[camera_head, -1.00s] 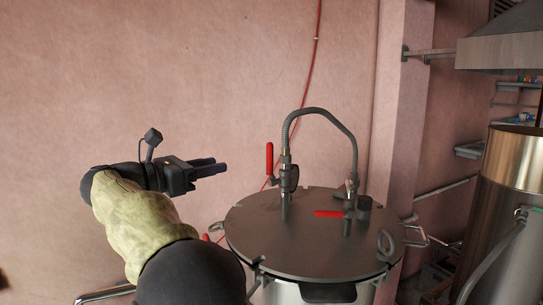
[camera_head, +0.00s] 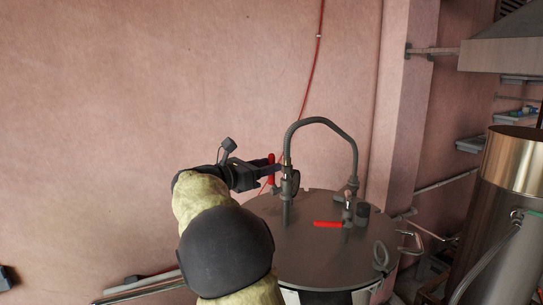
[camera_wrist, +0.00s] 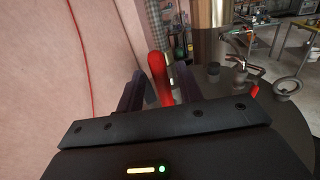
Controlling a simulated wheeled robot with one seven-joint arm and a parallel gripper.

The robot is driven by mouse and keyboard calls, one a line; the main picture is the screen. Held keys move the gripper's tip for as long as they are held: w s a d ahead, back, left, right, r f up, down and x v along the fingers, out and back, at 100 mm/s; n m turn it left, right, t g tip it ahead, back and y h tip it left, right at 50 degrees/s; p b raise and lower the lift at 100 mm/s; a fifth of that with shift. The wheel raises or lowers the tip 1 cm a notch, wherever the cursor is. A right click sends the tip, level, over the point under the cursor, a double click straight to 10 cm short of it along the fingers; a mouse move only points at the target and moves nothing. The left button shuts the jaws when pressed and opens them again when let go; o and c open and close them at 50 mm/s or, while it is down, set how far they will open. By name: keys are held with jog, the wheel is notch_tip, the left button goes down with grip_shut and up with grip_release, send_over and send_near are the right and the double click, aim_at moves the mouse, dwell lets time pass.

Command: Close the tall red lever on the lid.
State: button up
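The tall red lever (camera_head: 271,170) stands upright on a valve at the left of the grey round lid (camera_head: 310,255). My gripper (camera_head: 272,172) is at the lever, coming in from the left at about its height. In the wrist view the lever (camera_wrist: 158,75) rises between my two fingers (camera_wrist: 160,88), with a gap visible on both sides, so the gripper is open around it. The lower part of the lever is hidden behind the gripper body in the wrist view. A second red lever (camera_head: 328,224) lies flat at the lid's right valve.
A grey curved hose (camera_head: 322,120) arches between the two valves, just right of my gripper. The pink wall (camera_head: 120,110) is behind. A large metal vessel (camera_head: 508,190) stands at the right. The space left of the lid is free.

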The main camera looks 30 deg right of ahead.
jog(key=shift+p+x, duration=0.3)
jog(key=shift+x, duration=0.8)
jog(key=shift+c, duration=0.5)
grip_shut()
